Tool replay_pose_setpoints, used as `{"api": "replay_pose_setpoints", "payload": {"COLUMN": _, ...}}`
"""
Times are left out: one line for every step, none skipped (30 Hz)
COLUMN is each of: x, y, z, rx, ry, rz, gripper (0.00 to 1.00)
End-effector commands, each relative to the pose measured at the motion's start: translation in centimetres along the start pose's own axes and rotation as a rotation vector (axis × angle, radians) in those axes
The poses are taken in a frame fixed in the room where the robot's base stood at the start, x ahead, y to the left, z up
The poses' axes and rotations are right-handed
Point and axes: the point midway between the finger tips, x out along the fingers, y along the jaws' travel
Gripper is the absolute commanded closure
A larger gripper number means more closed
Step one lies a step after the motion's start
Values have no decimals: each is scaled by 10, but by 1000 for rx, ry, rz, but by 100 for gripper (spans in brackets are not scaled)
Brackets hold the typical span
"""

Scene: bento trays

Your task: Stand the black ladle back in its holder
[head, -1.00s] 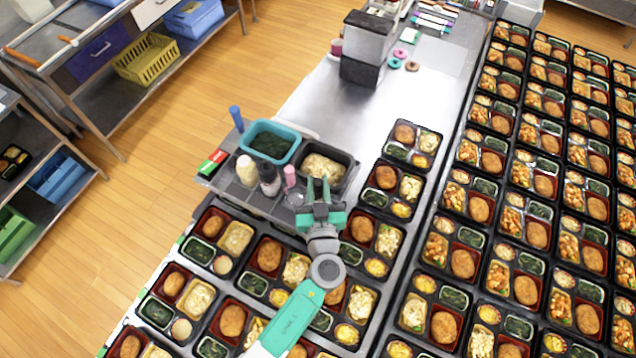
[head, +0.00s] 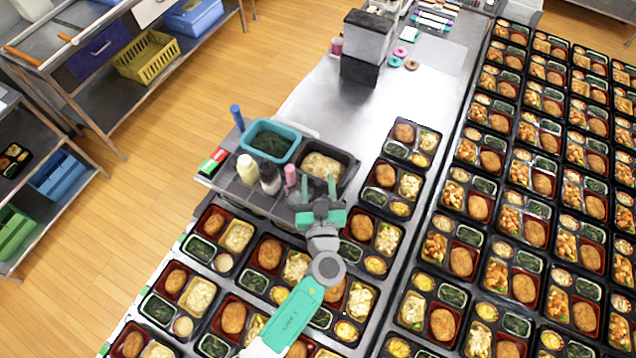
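My gripper (head: 318,188) is at the near right corner of the grey condiment caddy (head: 228,186), just in front of the black tub of pale food (head: 322,167). Its two green fingers point away from the camera and stand apart, with no held object clearly visible between them. I cannot make out the black ladle or its holder; the gripper and the caddy's contents may hide them.
The caddy holds a teal tub of dark greens (head: 269,141), a cream bottle (head: 247,169), a dark bottle (head: 270,178) and a pink-topped bottle (head: 290,176). Filled bento trays (head: 386,186) crowd the near counter and right side. The steel counter (head: 322,112) beyond is mostly clear.

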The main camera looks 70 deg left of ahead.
Motion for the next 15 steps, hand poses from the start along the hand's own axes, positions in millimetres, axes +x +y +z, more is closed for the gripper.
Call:
{"api": "replay_pose_setpoints", "payload": {"x": 0, "y": 0, "z": 0, "rx": 0, "ry": 0, "rz": 0, "gripper": 54}}
{"api": "replay_pose_setpoints", "payload": {"x": 0, "y": 0, "z": 0, "rx": 0, "ry": 0, "rz": 0, "gripper": 54}}
{"api": "replay_pose_setpoints", "payload": {"x": 0, "y": 0, "z": 0, "rx": 0, "ry": -1, "rz": 0, "gripper": 54}}
{"api": "replay_pose_setpoints", "payload": {"x": 0, "y": 0, "z": 0, "rx": 0, "ry": -1, "rz": 0, "gripper": 54}}
{"api": "replay_pose_setpoints", "payload": {"x": -2, "y": 0, "z": 0, "rx": 0, "ry": -1, "rz": 0, "gripper": 54}}
{"api": "replay_pose_setpoints", "payload": {"x": -5, "y": 0, "z": 1, "rx": 0, "ry": -1, "rz": 1, "gripper": 54}}
{"api": "replay_pose_setpoints", "payload": {"x": -9, "y": 0, "z": 1, "rx": 1, "ry": -2, "rz": 2, "gripper": 54}}
{"api": "replay_pose_setpoints", "payload": {"x": -14, "y": 0, "z": 1, "rx": 1, "ry": -3, "rz": 2, "gripper": 54}}
{"api": "replay_pose_setpoints", "payload": {"x": -23, "y": 0, "z": 1, "rx": 1, "ry": -2, "rz": 3, "gripper": 54}}
{"api": "replay_pose_setpoints", "payload": {"x": -29, "y": 0, "z": 1, "rx": 1, "ry": -3, "rz": 3, "gripper": 54}}
{"api": "replay_pose_setpoints", "payload": {"x": -36, "y": 0, "z": 1, "rx": 1, "ry": -3, "rz": 3, "gripper": 54}}
{"api": "replay_pose_setpoints", "payload": {"x": -44, "y": 0, "z": 1, "rx": 1, "ry": -3, "rz": 3, "gripper": 54}}
{"api": "replay_pose_setpoints", "payload": {"x": -50, "y": 1, "z": 1, "rx": 1, "ry": -3, "rz": 3, "gripper": 54}}
{"api": "replay_pose_setpoints", "payload": {"x": -56, "y": 0, "z": 1, "rx": 1, "ry": -3, "rz": 3, "gripper": 54}}
{"api": "replay_pose_setpoints", "payload": {"x": -62, "y": 0, "z": 1, "rx": 0, "ry": -2, "rz": 2, "gripper": 54}}
